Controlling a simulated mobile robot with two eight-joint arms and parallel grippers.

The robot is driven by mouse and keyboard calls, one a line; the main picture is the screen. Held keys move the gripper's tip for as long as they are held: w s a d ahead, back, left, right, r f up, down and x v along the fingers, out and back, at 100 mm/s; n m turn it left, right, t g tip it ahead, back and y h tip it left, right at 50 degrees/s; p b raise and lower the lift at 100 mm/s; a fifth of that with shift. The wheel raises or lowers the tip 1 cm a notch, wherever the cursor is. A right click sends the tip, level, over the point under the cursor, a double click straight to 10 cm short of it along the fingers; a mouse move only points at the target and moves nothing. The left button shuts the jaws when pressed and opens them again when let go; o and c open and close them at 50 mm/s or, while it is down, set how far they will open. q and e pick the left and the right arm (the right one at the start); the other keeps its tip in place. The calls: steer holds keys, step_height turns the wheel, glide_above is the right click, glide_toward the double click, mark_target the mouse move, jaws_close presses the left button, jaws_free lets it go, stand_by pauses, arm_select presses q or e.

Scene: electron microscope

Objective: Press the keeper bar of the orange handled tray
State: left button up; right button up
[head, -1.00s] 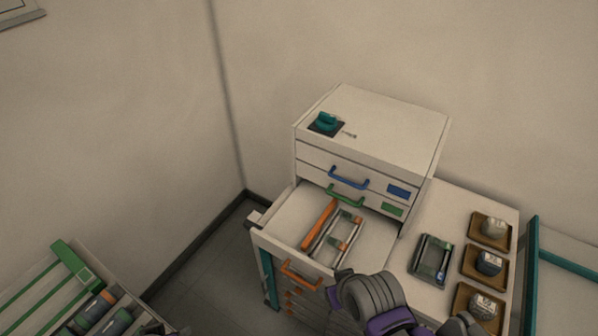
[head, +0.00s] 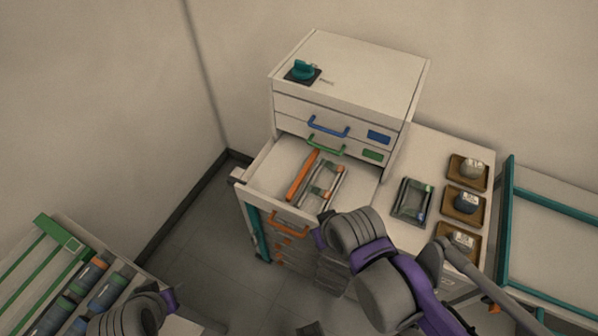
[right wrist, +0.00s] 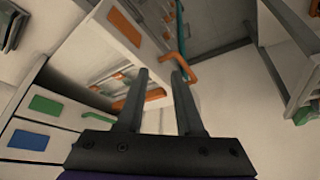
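The orange handled tray (head: 263,180) is a pale drawer pulled out of the cabinet, with an orange handle (head: 289,225) on its front. Inside it lie a long orange bar (head: 303,175) and, right of that, a metal frame (head: 325,187) with small orange pieces. I cannot tell for certain which part is the keeper bar. In the right wrist view, my right gripper (right wrist: 162,74) is open and empty, with the orange bar (right wrist: 134,96) and handle (right wrist: 181,74) beyond its fingers. In the head view its fingers are hidden. My left arm shows at lower left, without its fingers.
Closed drawers with a blue handle (head: 328,129) and a green handle (head: 325,148) sit above the tray. Right of it are a dark rack (head: 412,201) and brown trays (head: 453,178) holding jars. A green-railed rack (head: 45,250) stands at lower left.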

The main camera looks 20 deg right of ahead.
steer(key=w+r+n, duration=0.1)
steer(key=w, duration=0.1)
steer(key=w+r+n, duration=0.1)
steer(key=w, duration=0.2)
steer(key=w+r+n+g+y, duration=0.1)
steer(key=w+r, duration=0.1)
steer(key=w, duration=0.1)
steer(key=shift+w+a, duration=0.2)
steer(key=shift+w, duration=0.05)
jaws_close()
steer(key=w+r+n+g+y+b, duration=0.1)
steer(key=w+n, duration=0.4)
steer(key=w, duration=0.6)
